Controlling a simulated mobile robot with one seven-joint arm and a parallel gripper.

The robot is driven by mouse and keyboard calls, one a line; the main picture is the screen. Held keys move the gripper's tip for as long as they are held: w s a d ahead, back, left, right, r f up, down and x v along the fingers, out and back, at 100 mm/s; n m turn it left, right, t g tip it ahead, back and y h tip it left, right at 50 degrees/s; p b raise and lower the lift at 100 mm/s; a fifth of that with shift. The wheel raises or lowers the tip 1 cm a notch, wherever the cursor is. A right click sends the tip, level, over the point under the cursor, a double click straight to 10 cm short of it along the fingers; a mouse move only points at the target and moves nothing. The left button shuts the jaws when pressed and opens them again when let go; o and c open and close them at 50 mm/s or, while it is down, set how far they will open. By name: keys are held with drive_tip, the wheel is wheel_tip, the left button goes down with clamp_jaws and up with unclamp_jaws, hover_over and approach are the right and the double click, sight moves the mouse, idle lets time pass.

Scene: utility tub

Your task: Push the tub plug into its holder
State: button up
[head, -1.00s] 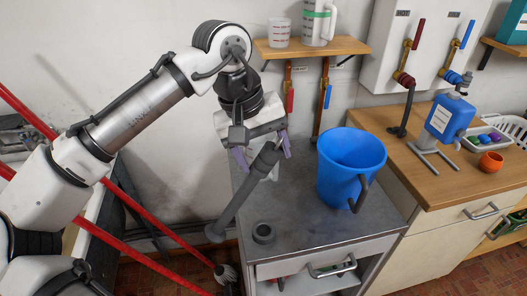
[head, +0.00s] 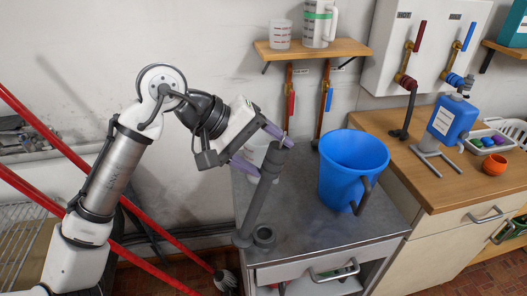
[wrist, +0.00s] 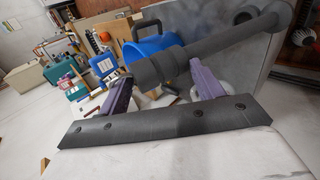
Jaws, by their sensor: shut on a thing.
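The tub plug (head: 256,206) is a long dark grey pipe with a thicker upper part and a wider foot. My gripper (head: 272,158) is shut on its thick upper part, with a purple finger on each side. The plug leans, its top to the right and its foot at lower left. The holder (head: 264,236) is a short dark grey ring on the metal top near its front left corner. The foot shows just left of the holder, not in it; whether they touch cannot be told. In the wrist view the plug (wrist: 225,45) crosses between the fingers.
A blue jug (head: 345,172) stands right of the plug on the metal top (head: 310,230). A pale translucent container (head: 262,155) is partly hidden behind the gripper. A shelf (head: 312,47) with measuring jugs hangs above. Red bars (head: 60,145) run at the left.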

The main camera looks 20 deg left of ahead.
drive_tip(key=shift+w+d+p, duration=0.55)
drive_tip(key=shift+w+d, duration=1.35)
drive_tip(key=shift+d, duration=0.2)
drive_tip(key=shift+c, duration=0.6)
idle(0.7)
drive_tip(key=shift+f+t+h+b, duration=0.1)
drive_tip(key=shift+t+h+b, duration=0.9)
drive_tip(key=shift+h, duration=0.3)
drive_tip(key=shift+c, duration=0.3)
drive_tip(key=shift+h+b, duration=0.35)
drive_tip(key=shift+h, duration=0.05)
clamp_jaws()
drive_tip(key=shift+t+h+b, duration=0.45)
drive_tip(key=shift+t+h, duration=0.05)
drive_tip(key=shift+t, duration=0.1)
drive_tip(key=shift+w+d, duration=0.4)
drive_tip(key=shift+d, duration=0.1)
drive_tip(key=shift+t+h, duration=0.3)
drive_tip(key=shift+h, duration=0.1)
